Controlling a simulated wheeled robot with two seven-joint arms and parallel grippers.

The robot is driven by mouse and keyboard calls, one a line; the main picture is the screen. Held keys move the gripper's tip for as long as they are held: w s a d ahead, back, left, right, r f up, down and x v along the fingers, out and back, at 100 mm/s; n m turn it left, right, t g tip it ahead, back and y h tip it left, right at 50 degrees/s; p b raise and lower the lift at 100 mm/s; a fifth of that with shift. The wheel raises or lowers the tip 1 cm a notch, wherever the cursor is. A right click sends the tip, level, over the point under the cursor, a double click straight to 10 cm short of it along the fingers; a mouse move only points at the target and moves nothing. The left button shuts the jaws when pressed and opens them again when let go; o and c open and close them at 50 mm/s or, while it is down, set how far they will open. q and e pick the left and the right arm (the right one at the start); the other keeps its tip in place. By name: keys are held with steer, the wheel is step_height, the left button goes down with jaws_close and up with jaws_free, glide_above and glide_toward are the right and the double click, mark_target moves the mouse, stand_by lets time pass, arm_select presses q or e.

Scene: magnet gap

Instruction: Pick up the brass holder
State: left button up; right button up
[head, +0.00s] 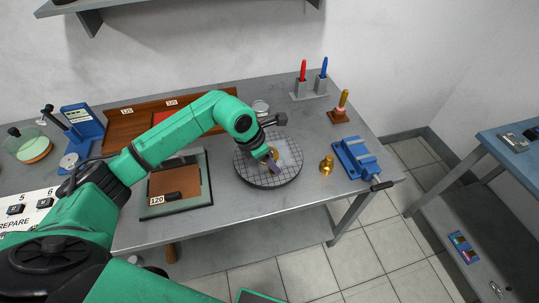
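A small brass piece with a knob-like top (326,165) stands upright on the grey bench, between the round gridded plate (252,178) and the blue vise. Another brass-coloured, ring-like piece (268,156) is on or just above the plate, partly hidden by my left gripper. I cannot tell which of the two is the brass holder. My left arm reaches in from the left, and its gripper (273,163) points down over the plate, close to the ring-like piece. Whether it touches or grips that piece is unclear. My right gripper is not visible.
The blue vise (356,160) sits at the bench's right edge. Red and blue pens (313,80) stand in a rack behind, near a brass-topped stand (340,107). A wooden tray (130,122) and a framed brown pad (176,185) lie left. Bare bench surrounds the knobbed piece.

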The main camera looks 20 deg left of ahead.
arm_select(q)
steer(key=shift+w+d+f, duration=0.1)
steer(key=shift+d+f, duration=0.2)
steer(key=shift+f, duration=0.2)
steer(key=shift+d+f, duration=0.1)
steer(key=shift+f, duration=0.15)
jaws_close()
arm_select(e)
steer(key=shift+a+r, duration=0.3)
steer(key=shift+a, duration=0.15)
arm_select(q)
steer(key=shift+w+r, duration=0.1)
